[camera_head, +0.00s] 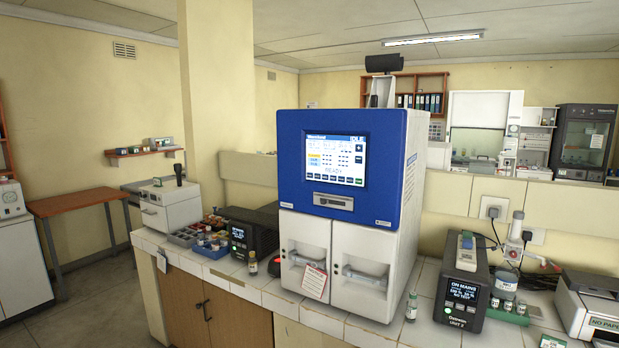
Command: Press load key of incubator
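The incubator (290,157) is a large blue and white machine standing on the tiled counter. A slot panel (333,202) sits below the screen. Two white doors with grey handles are lower down, and a printed tag hangs at the left one. Neither of my grippers is in view.
The white tiled counter (325,319) carries a small vial (252,262) left of the incubator and a bottle (411,307) at its right. Black instrument boxes stand on both sides (462,291). A printer (592,305) is at the far right. Floor shows at the left.

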